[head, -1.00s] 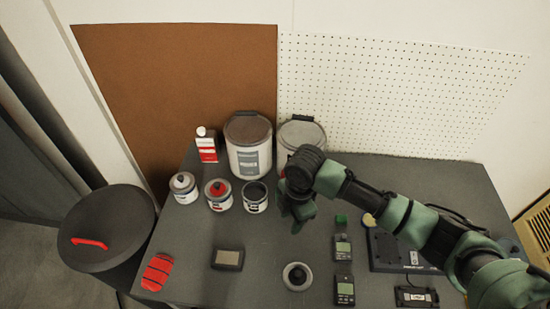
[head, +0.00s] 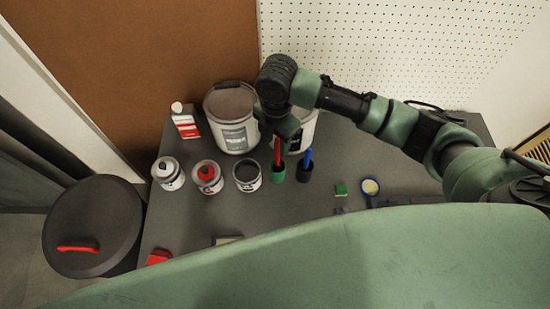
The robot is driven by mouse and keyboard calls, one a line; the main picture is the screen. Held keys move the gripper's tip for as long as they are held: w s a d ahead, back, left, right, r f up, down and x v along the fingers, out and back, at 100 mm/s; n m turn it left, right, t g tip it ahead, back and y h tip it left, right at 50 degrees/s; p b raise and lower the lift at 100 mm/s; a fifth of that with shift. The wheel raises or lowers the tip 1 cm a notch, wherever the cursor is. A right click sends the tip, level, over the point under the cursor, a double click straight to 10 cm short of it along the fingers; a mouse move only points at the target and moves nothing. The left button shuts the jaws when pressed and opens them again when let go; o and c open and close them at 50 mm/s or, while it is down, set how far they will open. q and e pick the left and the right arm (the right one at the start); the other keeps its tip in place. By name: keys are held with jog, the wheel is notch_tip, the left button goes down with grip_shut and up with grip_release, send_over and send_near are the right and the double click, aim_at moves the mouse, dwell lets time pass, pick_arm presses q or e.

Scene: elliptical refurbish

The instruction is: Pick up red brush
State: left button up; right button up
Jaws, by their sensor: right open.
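The red brush (head: 277,152) stands upright in a small green cup (head: 277,174) on the dark table. My right gripper (head: 279,132) is open directly above it, pointing down. Its fingers are at the top of the brush handle, and the upper end of the brush is hidden by the gripper. I cannot tell whether the fingers touch it. My left gripper is not in view.
A blue brush (head: 308,157) stands in a black cup (head: 304,174) just right of the green one. An open can (head: 247,178) stands to the left, and a large bucket (head: 233,135) behind. A green part of my body covers the table's front.

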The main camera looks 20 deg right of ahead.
aim_at(277, 157)
jog(key=f, duration=0.2)
jog(key=f+p, duration=0.1)
jog(key=f, duration=0.1)
jog(key=f+p, duration=0.1)
jog(key=f, duration=0.1)
jog(key=shift+s+d+f, duration=0.1)
jog(key=shift+s+f, duration=0.15)
jog(key=shift+s, duration=0.15)
jog(key=shift+f, duration=0.4)
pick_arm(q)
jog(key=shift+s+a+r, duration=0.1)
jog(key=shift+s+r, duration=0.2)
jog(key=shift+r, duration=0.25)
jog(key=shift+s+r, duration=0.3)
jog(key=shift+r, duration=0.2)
pick_arm(e)
jog(key=shift+w, duration=0.1)
grip_shut()
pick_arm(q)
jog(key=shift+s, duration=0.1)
pick_arm(e)
grip_release()
